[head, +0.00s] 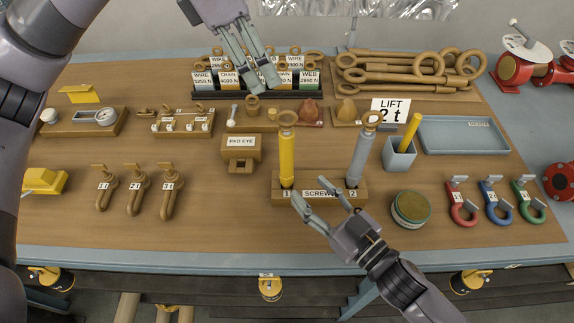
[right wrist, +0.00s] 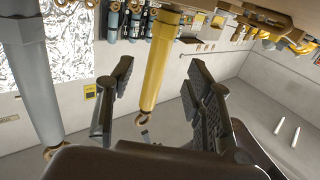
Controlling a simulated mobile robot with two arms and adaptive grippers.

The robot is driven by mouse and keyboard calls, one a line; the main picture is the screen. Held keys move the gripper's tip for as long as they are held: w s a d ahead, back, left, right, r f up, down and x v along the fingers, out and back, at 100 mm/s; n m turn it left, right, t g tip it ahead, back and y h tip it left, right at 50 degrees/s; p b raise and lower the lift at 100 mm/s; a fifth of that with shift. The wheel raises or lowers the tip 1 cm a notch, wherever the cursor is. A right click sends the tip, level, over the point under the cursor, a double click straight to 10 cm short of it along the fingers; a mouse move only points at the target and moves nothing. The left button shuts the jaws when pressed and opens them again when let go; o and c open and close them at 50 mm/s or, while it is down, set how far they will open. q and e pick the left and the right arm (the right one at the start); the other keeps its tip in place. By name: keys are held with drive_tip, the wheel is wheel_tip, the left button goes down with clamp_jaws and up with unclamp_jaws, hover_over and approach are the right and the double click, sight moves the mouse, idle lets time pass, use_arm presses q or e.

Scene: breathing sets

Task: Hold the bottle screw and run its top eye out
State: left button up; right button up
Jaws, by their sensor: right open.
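The yellow bottle screw (head: 287,160) stands upright in slot 1 of the wooden SCREW stand (head: 320,192), its top eye (head: 287,118) above the body. The grey bottle screw (head: 360,155) stands in slot 2 with its own eye. My right gripper (head: 316,192) is open and empty in front of the stand. In the right wrist view the yellow screw (right wrist: 160,65) shows upside down, beyond and between the open fingers; the grey screw (right wrist: 35,75) is at left. My left gripper (head: 260,90) is high at the back, fingers apart, seemingly empty, over the row of labelled blocks.
The labelled blocks (head: 205,82) stand at the back. Long wooden eye rods (head: 400,75) lie right of them. A grey cup (head: 399,160) and a round green-rimmed tin (head: 411,208) are right of the stand. A PAD EYE block (head: 241,148) is left. A blue tray (head: 463,140) is empty.

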sight(291, 172)
drive_tip(key=x, duration=0.9)
drive_tip(key=shift+w, duration=0.1)
clamp_jaws()
idle(0.4)
